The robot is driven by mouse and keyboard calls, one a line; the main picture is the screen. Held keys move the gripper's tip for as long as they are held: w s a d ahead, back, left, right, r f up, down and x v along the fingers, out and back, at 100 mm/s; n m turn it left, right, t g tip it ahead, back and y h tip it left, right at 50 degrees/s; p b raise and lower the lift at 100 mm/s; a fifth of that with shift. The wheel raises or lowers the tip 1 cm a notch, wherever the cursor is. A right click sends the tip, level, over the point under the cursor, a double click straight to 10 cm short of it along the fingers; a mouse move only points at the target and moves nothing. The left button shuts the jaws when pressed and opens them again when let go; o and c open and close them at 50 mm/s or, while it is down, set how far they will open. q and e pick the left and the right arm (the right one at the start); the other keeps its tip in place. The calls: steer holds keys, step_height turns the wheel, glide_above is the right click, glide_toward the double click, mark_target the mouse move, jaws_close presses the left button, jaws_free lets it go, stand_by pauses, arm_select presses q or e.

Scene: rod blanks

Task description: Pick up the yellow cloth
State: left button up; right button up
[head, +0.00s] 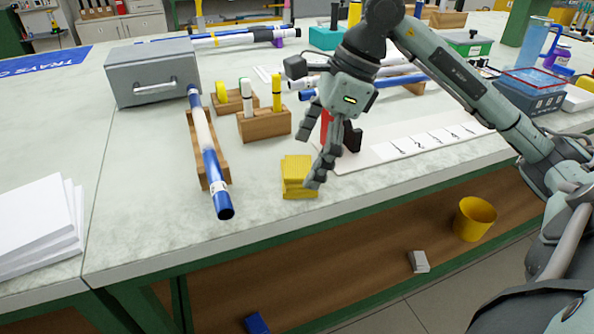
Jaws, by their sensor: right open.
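The yellow cloth (296,177) lies folded on the pale bench top near its front edge. My right gripper (312,146) is open and empty, with its fingers pointing down. It is just above and to the right of the cloth, and one fingertip overlaps the cloth's right edge in the picture. I cannot tell whether that finger touches the cloth. My left gripper is not in view.
A blue and white rod (210,165) rests in a wooden holder left of the cloth. A wooden block (264,126) with pens stands behind it. A red and black object (351,137) is behind my right gripper. A numbered white strip (430,140) lies to the right.

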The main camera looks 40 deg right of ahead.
mark_target(287, 168)
steer(key=shift+x, duration=0.95)
steer(key=c, duration=1.3)
steer(key=shift+o, duration=0.2)
steer(key=shift+r, duration=0.1)
steer(key=shift+r, duration=0.4)
steer(key=r, duration=0.4)
steer(key=shift+s+a, duration=0.1)
steer(key=shift+a, duration=0.2)
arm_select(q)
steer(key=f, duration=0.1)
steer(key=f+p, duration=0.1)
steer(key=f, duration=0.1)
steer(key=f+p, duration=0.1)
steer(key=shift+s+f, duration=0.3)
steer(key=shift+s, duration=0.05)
arm_select(e)
steer(key=s+a+r, duration=0.5)
steer(key=a+r, duration=0.1)
steer(key=a, duration=0.4)
steer(key=shift+s, duration=0.1)
